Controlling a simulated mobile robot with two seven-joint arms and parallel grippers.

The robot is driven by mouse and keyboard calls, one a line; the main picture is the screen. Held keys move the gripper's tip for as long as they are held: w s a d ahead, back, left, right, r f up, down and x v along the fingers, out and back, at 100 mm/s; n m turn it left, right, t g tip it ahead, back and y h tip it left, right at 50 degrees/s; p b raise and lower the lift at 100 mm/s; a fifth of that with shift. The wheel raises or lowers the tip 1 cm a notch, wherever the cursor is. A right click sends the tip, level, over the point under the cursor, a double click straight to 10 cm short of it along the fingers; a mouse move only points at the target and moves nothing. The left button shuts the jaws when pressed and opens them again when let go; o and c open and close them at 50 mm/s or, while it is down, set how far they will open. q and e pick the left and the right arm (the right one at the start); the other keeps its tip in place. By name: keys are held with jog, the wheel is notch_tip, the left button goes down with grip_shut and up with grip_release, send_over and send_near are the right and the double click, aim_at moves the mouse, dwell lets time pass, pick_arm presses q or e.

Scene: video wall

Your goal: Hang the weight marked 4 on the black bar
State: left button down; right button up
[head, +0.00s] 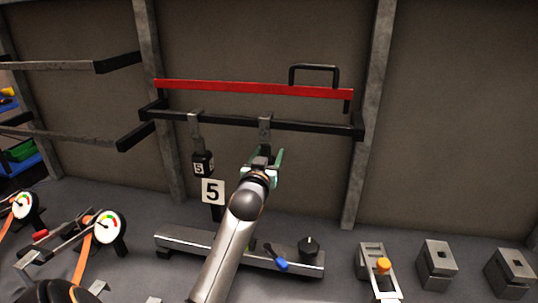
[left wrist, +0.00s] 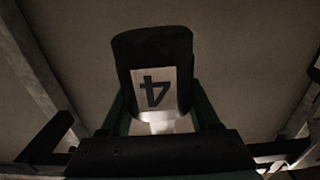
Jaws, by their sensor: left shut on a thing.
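The black bar (head: 310,126) runs across the wall frame in the head view, below a red bar. The weight marked 4 (left wrist: 152,50) is a dark block with a pale label in the left wrist view, its digit upside down. My left gripper (head: 264,166) is shut on this weight, just below the black bar. In the head view the gripper and arm hide most of the weight. A grey metal hook (head: 265,128) rises above the gripper and overlaps the bar; I cannot tell whether it rests on it. My right gripper is not in view.
A weight marked 5 (head: 203,163) hangs from the black bar at left. A placard marked 5 (head: 212,191) stands below it. The red bar (head: 250,89) with a handle is above. A grey base (head: 185,241) with a knob lies below; grey blocks (head: 437,264) stand at right.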

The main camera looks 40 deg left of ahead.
pick_arm(q)
jog(key=shift+c, duration=1.8)
grip_release()
jog(key=shift+r, duration=0.3)
jog(key=o, duration=0.3)
jog(key=shift+f, duration=0.15)
jog(key=shift+v, duration=6.35)
jog(key=shift+s, duration=0.1)
